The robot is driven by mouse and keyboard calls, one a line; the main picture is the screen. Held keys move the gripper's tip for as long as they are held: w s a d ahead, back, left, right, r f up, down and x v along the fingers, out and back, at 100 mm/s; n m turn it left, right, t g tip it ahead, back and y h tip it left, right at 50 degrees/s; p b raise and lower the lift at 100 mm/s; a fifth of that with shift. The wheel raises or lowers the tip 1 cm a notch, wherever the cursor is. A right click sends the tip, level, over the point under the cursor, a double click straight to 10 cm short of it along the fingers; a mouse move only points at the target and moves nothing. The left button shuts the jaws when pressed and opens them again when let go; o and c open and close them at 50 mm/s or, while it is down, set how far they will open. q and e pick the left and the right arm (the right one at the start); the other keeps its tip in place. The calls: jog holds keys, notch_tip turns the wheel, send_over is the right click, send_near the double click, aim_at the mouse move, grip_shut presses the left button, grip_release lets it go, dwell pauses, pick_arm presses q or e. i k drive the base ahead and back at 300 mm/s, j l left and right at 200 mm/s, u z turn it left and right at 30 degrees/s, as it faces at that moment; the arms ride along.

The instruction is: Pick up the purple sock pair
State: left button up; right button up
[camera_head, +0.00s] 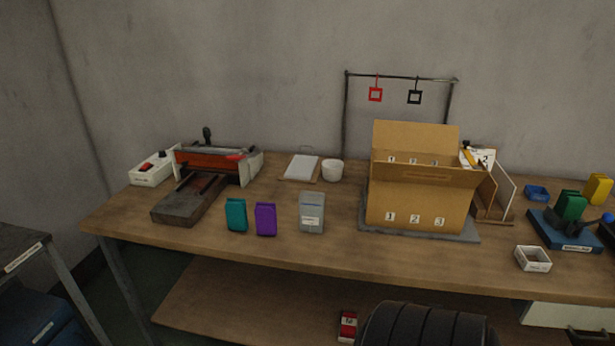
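The purple sock pair (265,219) stands upright as a small block near the front edge of the wooden workbench (330,248). A teal sock pair (236,215) stands close to its left. Neither of my grippers shows in the head view.
A press-like machine (207,168) stands at the back left. A cardboard box numbered 1, 2, 3 (412,190) sits on a grey mat right of centre. A blue fixture (564,233) and a small white tray (533,258) are at the right.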

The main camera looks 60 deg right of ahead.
aim_at(265, 213)
jog(key=z, duration=1.55)
